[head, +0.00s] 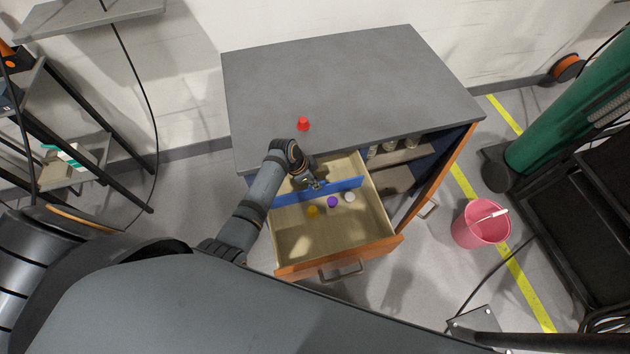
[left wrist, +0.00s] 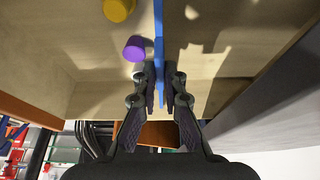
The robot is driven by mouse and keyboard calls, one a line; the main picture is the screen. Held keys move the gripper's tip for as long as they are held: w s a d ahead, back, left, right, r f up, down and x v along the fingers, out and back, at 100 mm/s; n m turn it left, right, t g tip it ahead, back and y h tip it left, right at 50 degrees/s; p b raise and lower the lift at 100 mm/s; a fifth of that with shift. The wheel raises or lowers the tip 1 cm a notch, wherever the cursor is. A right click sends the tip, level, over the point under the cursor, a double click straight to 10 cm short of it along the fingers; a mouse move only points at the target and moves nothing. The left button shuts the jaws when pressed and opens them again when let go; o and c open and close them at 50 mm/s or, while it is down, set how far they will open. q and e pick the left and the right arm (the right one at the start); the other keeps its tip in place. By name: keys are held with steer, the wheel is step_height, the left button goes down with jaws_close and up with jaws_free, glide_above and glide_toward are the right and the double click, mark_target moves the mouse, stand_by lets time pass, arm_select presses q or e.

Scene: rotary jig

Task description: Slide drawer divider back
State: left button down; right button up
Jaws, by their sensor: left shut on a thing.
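The blue drawer divider (head: 345,186) stands upright across the open wooden drawer (head: 335,240), toward its back part. My left gripper (head: 315,185) reaches down into the drawer at the divider. In the left wrist view the fingers of my left gripper (left wrist: 160,85) lie on both sides of the divider (left wrist: 158,45), shut on its upper edge. A yellow piece (head: 313,212), a purple piece (head: 333,202) and a white piece (head: 349,196) lie on the drawer floor in front of the divider. My right gripper is not in view.
A red piece (head: 303,124) stands on the grey cabinet top (head: 350,80). The cabinet door (head: 437,182) is open to the right of the drawer. A pink bucket (head: 480,225) stands on the floor farther right. The front of the drawer floor is clear.

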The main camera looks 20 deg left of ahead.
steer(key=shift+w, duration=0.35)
arm_select(q)
steer(key=shift+a, duration=0.1)
steer(key=w+a+b, duration=0.1)
steer(key=w, duration=0.1)
steer(key=w+a+b, duration=0.1)
steer(key=shift+w+a, duration=0.2)
steer(key=shift+w, duration=0.15)
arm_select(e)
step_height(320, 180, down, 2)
arm_select(q)
steer(key=c, duration=1.5)
jaws_free()
steer(key=shift+o, duration=0.3)
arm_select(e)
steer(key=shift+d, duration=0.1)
arm_select(q)
steer(key=shift+w+r, duration=0.1)
steer(key=shift+r, duration=0.05)
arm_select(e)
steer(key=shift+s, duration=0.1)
